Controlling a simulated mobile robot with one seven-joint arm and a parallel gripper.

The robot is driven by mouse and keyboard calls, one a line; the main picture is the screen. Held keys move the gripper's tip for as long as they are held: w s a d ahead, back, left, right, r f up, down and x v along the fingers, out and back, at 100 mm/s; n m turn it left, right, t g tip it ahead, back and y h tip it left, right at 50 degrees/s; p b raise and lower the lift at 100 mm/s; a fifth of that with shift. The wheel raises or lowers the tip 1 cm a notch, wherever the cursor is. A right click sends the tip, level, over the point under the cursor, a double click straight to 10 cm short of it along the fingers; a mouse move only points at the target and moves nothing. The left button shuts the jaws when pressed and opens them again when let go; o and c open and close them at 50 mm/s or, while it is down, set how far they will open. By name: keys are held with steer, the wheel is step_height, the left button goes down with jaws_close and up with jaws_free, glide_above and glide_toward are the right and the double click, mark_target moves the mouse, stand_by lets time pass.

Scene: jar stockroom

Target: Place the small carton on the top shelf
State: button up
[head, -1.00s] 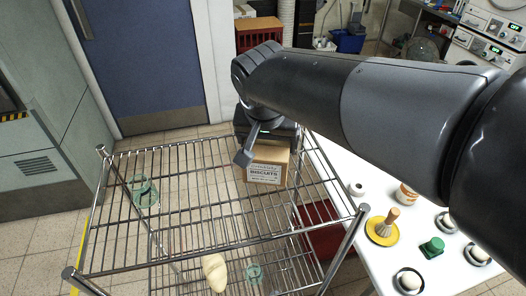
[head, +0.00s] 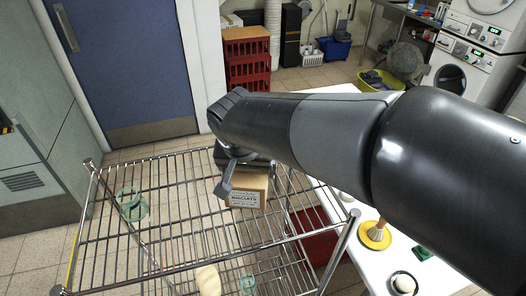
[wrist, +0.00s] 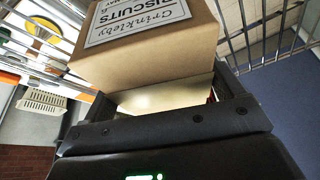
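The small carton (head: 247,192) is a brown cardboard box with a white "BISCUITS" label. It appears at the back right of the wire rack's top shelf (head: 160,212). In the wrist view the carton (wrist: 145,45) fills the upper middle, directly in front of my gripper (wrist: 165,98). My fingers lie along its two sides and appear shut on it. In the head view one finger of my gripper (head: 232,178) shows at the carton's left side; the other is hidden. I cannot tell whether the carton's underside touches the wires.
A green glass jar (head: 132,204) is at the shelf's left. A pale, rounded object (head: 208,280) and another green glass item (head: 248,284) show near the front, seemingly below the wires. A white table (head: 365,265) stands at the right. The top shelf's middle looks clear.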

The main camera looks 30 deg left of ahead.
steer(key=shift+o, duration=1.2)
steer(key=shift+r, duration=0.15)
steer(key=v, duration=1.2)
steer(key=w+d+f+m, duration=0.1)
steer(key=w+d, duration=0.2)
steer(key=d, duration=0.6)
steer(key=w+d+f+m, duration=0.1)
steer(key=w+d, duration=0.2)
steer(key=d, duration=0.7)
steer(key=s+d+f+m+t, duration=0.1)
steer(key=s+d+f, duration=0.2)
steer(key=d, duration=0.6)
steer(key=s+d+f+m+h, duration=0.1)
steer(key=s+d+f, duration=0.2)
steer(key=d, duration=0.7)
steer(key=shift+s+d+f+t+h, duration=0.15)
steer(key=shift+d+f+t+h, duration=0.15)
steer(key=shift+d+t, duration=0.1)
